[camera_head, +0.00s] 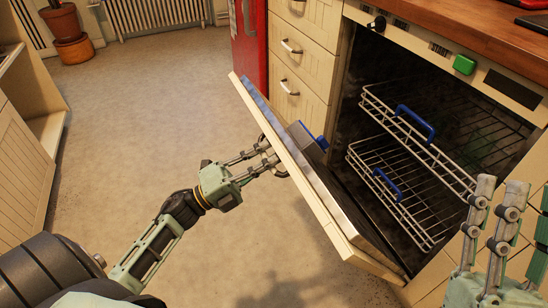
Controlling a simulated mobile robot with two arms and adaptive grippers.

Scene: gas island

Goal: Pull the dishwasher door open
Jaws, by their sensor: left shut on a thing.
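The dishwasher door (289,150) is a cream panel with a dark metal inner side. It is hinged at the bottom and tilted partway open, leaning out from the machine. My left gripper (270,157) is at the door's outer side near its upper edge, shut on the door; the exact grip point is partly hidden. The dishwasher (375,70) has two wire racks (425,150) with blue handles inside its dark cavity. My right gripper (515,195) is at the lower right with fingers pointing up, apart and empty, in front of the cabinet.
A wooden countertop (470,30) runs above the dishwasher. Cream drawers (298,60) and a red cabinet (248,45) stand beyond the door. Cabinets (25,150) line the left side. The grey floor (150,110) between is clear. A potted plant (65,25) stands at the back left.

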